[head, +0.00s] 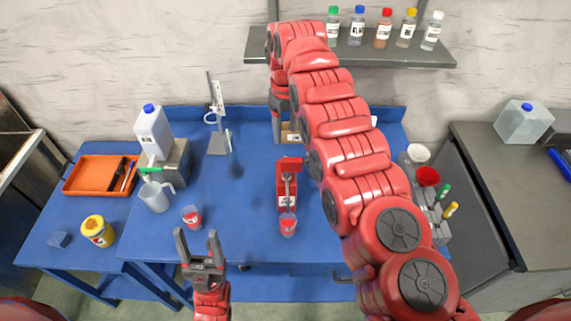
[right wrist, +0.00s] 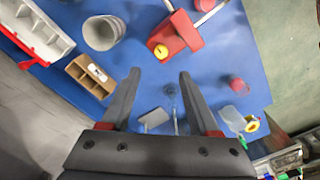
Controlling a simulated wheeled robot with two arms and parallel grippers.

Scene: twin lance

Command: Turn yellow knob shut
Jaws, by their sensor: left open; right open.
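A red device (head: 289,174) stands mid-table, with a clear cup holding something red (head: 288,224) at its front. In the right wrist view the red device (right wrist: 186,32) is above my fingers, and its round yellow knob (right wrist: 161,51) faces the camera. I cannot make out the knob in the head view. My right gripper (right wrist: 160,74) is open and empty; its fingertips appear just below the knob in that picture, apparently apart from it. My left gripper (head: 198,241) is open and empty over the table's front edge, well left of the device.
A second red-filled cup (head: 192,217), a jug (head: 156,195), a burette stand (head: 218,140) and an orange tray (head: 98,175) lie left. A wooden holder (right wrist: 90,76) is near my right gripper. A bottle shelf (head: 350,48) is behind; a rack (head: 425,195) stands right.

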